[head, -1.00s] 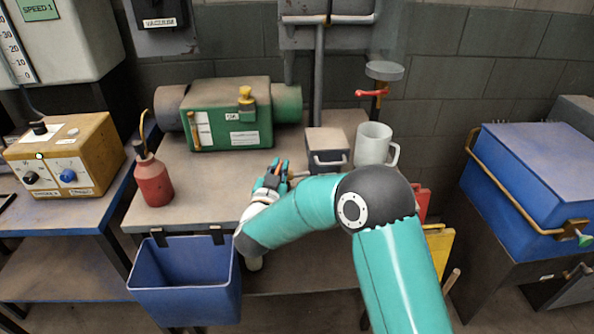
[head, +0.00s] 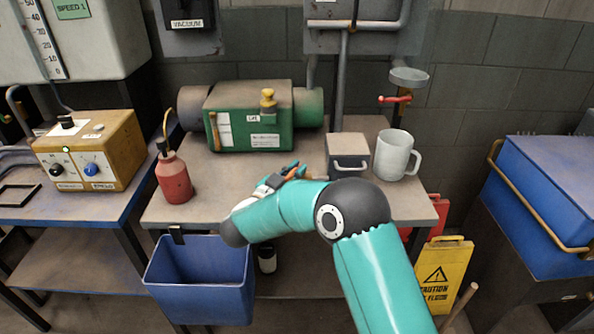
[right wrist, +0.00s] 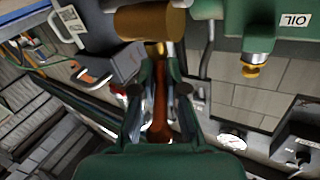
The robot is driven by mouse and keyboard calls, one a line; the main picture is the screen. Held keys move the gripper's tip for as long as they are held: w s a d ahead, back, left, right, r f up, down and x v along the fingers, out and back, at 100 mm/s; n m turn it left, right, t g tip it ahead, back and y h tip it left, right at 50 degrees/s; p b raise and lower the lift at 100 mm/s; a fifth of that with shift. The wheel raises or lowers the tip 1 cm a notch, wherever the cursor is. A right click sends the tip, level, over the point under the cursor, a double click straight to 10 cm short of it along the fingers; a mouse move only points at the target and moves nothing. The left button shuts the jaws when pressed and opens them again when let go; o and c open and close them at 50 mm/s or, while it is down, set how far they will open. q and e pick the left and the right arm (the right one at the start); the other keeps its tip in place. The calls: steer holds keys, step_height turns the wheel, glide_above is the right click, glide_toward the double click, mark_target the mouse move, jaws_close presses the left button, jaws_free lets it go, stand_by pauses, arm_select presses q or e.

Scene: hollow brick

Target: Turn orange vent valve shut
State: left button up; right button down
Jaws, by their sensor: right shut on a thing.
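My right gripper (head: 290,172) is low over the front middle of the bench, in front of the green pump. In the right wrist view, its fingers (right wrist: 159,88) are shut on an orange-brown bar (right wrist: 160,115) lying lengthwise between them. In the head view only small orange bits show there, and my arm hides the rest. I cannot tell whether this bar is the vent valve's handle. A separate orange lever (head: 214,131) stands upright at the pump's left front. A red-handled valve (head: 395,99) sits on a pipe at the back right. My left gripper is not in view.
The green pump (head: 276,125) has a yellow cap. A red oil can (head: 174,178), small grey box (head: 348,160) and white mug (head: 393,158) stand on the bench. A blue bin (head: 200,283) hangs in front. A yellow caution sign (head: 443,280) stands at the right.

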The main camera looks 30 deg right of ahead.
steer(key=c, duration=1.2)
jaws_free()
steer(key=shift+s, duration=0.15)
steer(key=shift+a, duration=0.1)
steer(key=v, duration=1.1)
steer(key=shift+s+a+f, duration=0.1)
steer(key=shift+s+a, duration=0.1)
steer(key=shift+a, duration=0.15)
